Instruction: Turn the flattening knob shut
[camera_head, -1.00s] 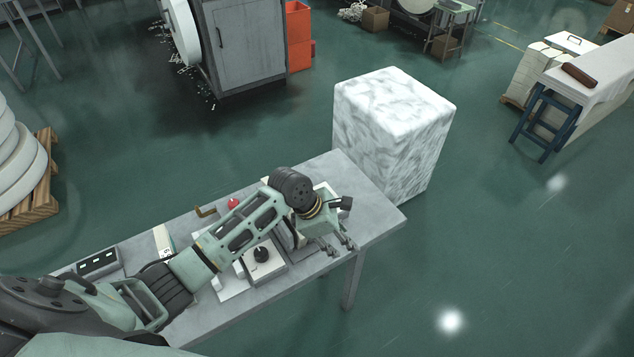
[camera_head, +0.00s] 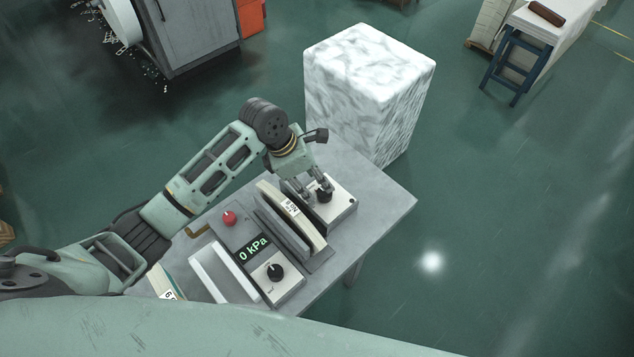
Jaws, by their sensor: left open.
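A black knob (camera_head: 324,196) sits on a white box (camera_head: 343,207) at the far side of the table device. A second black knob (camera_head: 275,271) sits on a nearer white box (camera_head: 293,283); nothing touches it. No readable label shows which one is the flattening knob. My left gripper (camera_head: 318,190) points down at the far knob, open, with its fingertips at or just above it. I cannot tell whether they touch it. Between the boxes stands an upright pale, book-like block (camera_head: 305,221) between grey plates. My right gripper is not in view.
The display (camera_head: 254,248) reads 0 kPa. A pale block (camera_head: 165,283) lies at the near left. A marble-patterned cube (camera_head: 368,85) stands behind the table. The table's right end is clear.

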